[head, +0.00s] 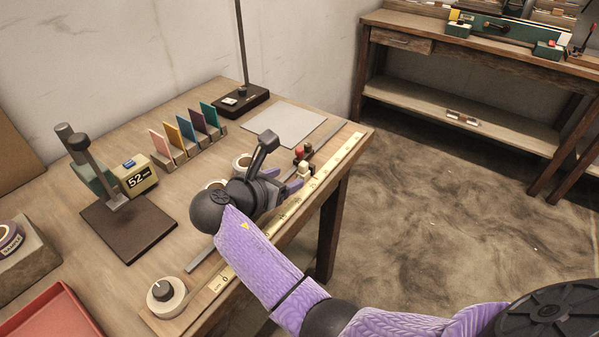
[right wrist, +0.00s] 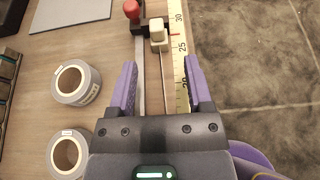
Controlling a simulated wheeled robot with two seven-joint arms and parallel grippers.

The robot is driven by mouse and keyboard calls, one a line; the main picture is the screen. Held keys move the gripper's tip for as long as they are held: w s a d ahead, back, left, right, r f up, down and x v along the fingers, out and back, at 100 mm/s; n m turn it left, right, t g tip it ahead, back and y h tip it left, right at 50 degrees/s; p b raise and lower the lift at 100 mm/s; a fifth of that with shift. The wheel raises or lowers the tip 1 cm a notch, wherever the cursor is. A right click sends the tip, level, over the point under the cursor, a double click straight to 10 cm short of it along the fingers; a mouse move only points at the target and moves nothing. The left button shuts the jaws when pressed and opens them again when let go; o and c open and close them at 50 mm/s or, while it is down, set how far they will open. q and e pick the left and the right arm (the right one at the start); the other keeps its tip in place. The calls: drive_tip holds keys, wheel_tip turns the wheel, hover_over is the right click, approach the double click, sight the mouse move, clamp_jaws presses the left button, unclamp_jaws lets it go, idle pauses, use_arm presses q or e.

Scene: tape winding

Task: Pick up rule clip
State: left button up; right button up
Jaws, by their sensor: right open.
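The rule clip appears to be the small piece with a cream block (head: 303,169) and a black part with a red knob (head: 299,152), at the far part of the yellow rule (head: 335,158). In the right wrist view the cream block (right wrist: 158,32) sits beside the rule (right wrist: 181,60), near the 25 to 30 marks, with the red knob (right wrist: 132,9) to its left. My right gripper (head: 285,180) is open and empty; in its wrist view the fingers (right wrist: 160,65) are apart, just short of the cream block. My left gripper is not in view.
Two tape rolls (right wrist: 80,82) stand left of the right gripper. The table's right edge drops to the floor.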

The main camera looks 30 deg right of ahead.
sight(301, 171)
drive_tip(key=b+x, duration=0.3)
drive_tip(key=x, duration=0.2)
drive_tip(key=shift+w+a+f, duration=0.1)
drive_tip(key=shift+f, duration=0.05)
drive_tip(key=shift+w+d, duration=0.15)
drive_tip(key=shift+d, duration=0.2)
drive_tip(key=shift+a+r, duration=0.1)
drive_tip(key=shift+r, duration=0.15)
drive_tip(key=shift+c, duration=0.3)
clamp_jaws()
